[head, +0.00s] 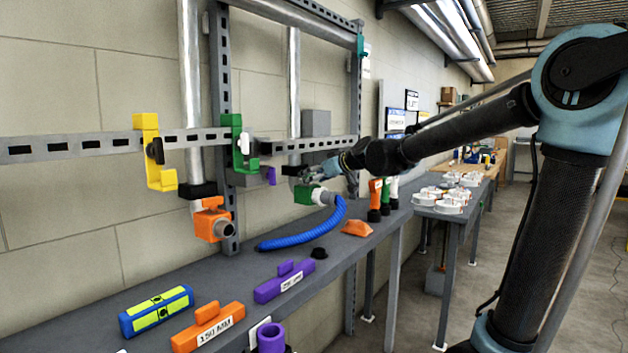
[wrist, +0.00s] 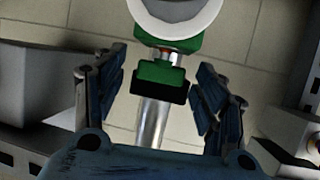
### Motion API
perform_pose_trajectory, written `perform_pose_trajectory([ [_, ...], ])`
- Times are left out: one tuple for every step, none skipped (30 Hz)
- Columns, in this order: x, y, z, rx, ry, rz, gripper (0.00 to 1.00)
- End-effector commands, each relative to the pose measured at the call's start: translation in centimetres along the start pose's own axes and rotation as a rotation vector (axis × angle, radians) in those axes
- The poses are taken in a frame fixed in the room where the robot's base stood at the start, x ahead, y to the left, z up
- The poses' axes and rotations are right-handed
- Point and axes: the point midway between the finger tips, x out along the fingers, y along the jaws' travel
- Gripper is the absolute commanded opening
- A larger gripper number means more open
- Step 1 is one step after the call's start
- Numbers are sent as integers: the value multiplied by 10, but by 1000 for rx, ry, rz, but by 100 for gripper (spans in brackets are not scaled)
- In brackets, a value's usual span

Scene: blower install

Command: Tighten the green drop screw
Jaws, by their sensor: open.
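The green drop (head: 308,194) hangs at the lower end of a vertical metal pipe, with a white ring and a blue hose (head: 310,232) on its front. In the wrist view the green drop (wrist: 158,72) shows with a black collar, a pale round port and a small red and silver detail that may be the screw; I cannot tell for sure. My gripper (head: 314,173) is at the drop, near its top. In the wrist view my gripper (wrist: 160,64) is open, its fingers on either side of the green block, with gaps visible.
An orange drop (head: 211,222) hangs to the left. A yellow bracket (head: 154,160) and a green bracket (head: 240,147) sit on the wall rail. The bench (head: 225,280) below holds orange and purple labelled blocks and a blue-and-yellow level (head: 156,311).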

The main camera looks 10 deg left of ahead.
Motion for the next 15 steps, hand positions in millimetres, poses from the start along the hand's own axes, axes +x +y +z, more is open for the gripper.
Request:
perform_pose_trajectory([
  [2,0,0,0,0,0,65],
  [3,0,0,0,0,0,65],
  [4,0,0,0,0,0,65],
  [5,0,0,0,0,0,65],
  [5,0,0,0,0,0,65],
  [5,0,0,0,0,0,65],
  [5,0,0,0,0,0,65],
  [5,0,0,0,0,0,65],
  [5,0,0,0,0,0,65],
  [5,0,0,0,0,0,65],
  [5,0,0,0,0,0,65],
  [5,0,0,0,0,0,65],
  [5,0,0,0,0,0,58],
  [5,0,0,0,0,0,51],
  [5,0,0,0,0,0,42],
])
